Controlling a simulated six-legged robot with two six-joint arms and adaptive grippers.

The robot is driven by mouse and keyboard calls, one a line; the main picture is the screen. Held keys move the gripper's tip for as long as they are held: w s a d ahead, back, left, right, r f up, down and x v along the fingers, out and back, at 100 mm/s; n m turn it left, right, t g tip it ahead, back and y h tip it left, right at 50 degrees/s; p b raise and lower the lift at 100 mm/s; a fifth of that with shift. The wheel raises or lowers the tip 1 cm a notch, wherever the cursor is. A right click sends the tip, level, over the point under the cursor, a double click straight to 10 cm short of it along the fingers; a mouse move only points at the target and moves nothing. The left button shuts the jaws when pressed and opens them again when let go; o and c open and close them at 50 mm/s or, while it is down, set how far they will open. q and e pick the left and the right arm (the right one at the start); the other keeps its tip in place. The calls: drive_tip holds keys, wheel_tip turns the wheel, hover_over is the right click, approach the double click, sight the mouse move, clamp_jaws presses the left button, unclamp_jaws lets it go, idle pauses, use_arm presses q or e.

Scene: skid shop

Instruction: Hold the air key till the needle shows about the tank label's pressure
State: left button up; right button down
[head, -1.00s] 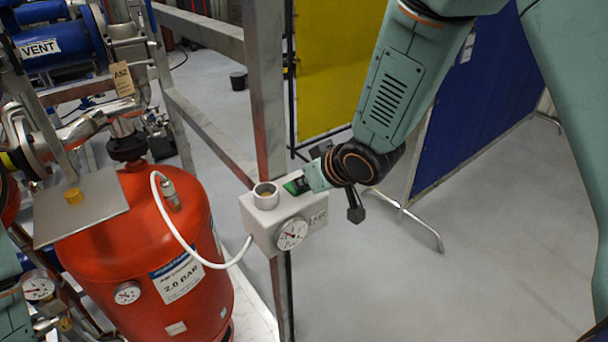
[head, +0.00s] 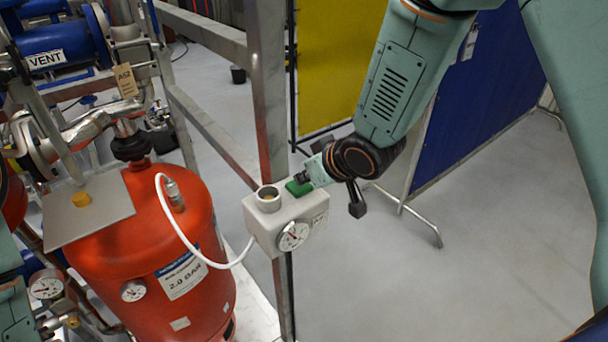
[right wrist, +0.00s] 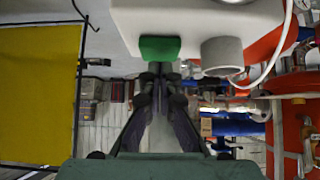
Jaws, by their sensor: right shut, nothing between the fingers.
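The green air key (head: 299,187) sits on top of a pale grey box (head: 266,230) on the frame post. My right gripper (head: 303,179) is shut and empty, its tips at the key; I cannot tell whether they press it. The right wrist view shows the shut fingertips (right wrist: 160,70) right by the green key (right wrist: 160,48). The box's round dial (head: 293,236) faces me; its needle points up and left, the figures too small to read. The red tank (head: 150,240) carries a white label (head: 182,276) reading 2.0 BAR. My left gripper is not in view.
A grey open cup (head: 268,200) stands on the box left of the key. A white hose (head: 185,240) runs from tank to box. The tank has its own small gauge (head: 133,290). A blue panel (head: 475,105) stands behind my right arm; the floor at right is clear.

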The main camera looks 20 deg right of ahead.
drive_tip(key=r, duration=0.1)
drive_tip(key=s+r, duration=0.1)
drive_tip(key=shift+d+r+p, duration=0.1)
drive_tip(key=shift+r+p, duration=0.25)
drive_tip(key=shift+r, duration=0.05)
drive_tip(key=shift+b+v, duration=0.65)
drive_tip(key=shift+v, duration=4)
drive_tip(key=s+d+f+m+g+h+b, duration=0.1)
drive_tip(key=s+f+b, duration=0.25)
drive_tip(key=f, duration=0.65)
drive_tip(key=s+d+f+m+b, duration=0.15)
drive_tip(key=f+b, duration=0.25)
drive_tip(key=f, duration=0.6)
drive_tip(key=s+f+m+g+h+b, duration=0.1)
drive_tip(key=s+f+b, duration=0.25)
drive_tip(key=f, duration=0.65)
use_arm(q)
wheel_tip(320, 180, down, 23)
drive_tip(key=b, duration=1.2)
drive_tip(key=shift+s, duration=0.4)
use_arm(e)
drive_tip(key=s+d+f+g+h, duration=0.1)
drive_tip(key=s+f+g, duration=0.5)
drive_tip(key=s+f, duration=1.6)
wheel_tip(320, 180, down, 4)
drive_tip(key=shift+r+m, duration=0.2)
drive_tip(key=shift+m, duration=0.25)
